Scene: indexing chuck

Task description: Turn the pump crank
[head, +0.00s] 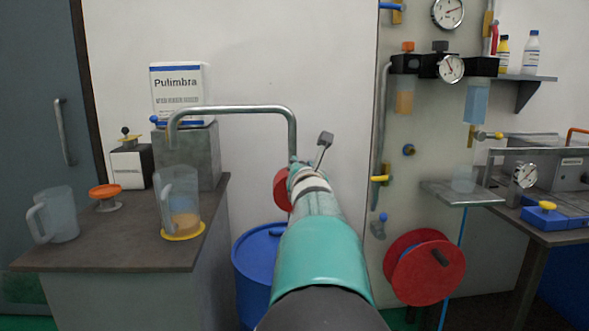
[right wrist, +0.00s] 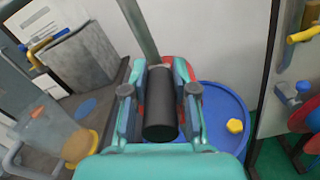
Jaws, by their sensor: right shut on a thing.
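The pump's red body (head: 282,188) sits above the blue drum, and a grey pipe (head: 225,108) rises from it and bends over to the left. It shows partly behind my fingers in the right wrist view (right wrist: 166,62). My right gripper (head: 298,172) is at the pump, its fingers mostly hidden by my arm in the head view. In the right wrist view, my right gripper (right wrist: 160,105) is shut with its fingers on both sides of the black crank handle (right wrist: 160,118). A grey-ended lever (head: 324,140) sticks up beside the gripper. My left gripper is not in view.
The blue drum (head: 255,262) stands below the pump. The bench (head: 110,258) at left holds a jug (head: 60,215) and another jug (head: 180,195) with amber liquid under the spout. A panel with gauges and a red reel (head: 410,262) stands at right.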

